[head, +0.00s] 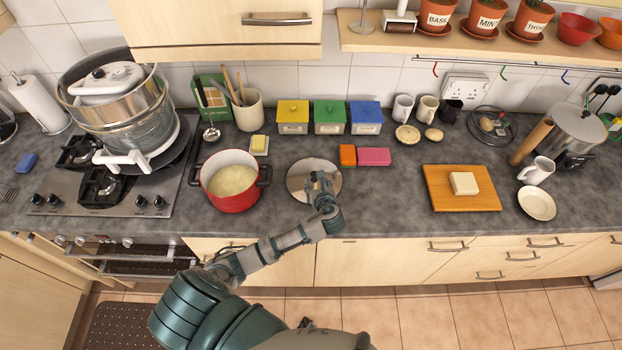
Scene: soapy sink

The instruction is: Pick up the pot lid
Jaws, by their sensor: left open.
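The pot lid (298,172) is a round, shiny silver disc lying on the dark counter, just right of the red pot (234,198). My left gripper (320,181) is open and over the right half of the lid, hiding part of it. I cannot tell whether the fingers touch the lid or its knob, which is hidden. The red pot is uncovered and holds something pale yellow. My right gripper is not in the head view.
Orange (347,155) and pink (374,156) blocks lie right of the lid. Yellow (293,117), green (329,117) and blue (366,117) canisters stand behind. A wooden board (441,189) with a pale block lies farther right. Bare counter lies between the blocks and board.

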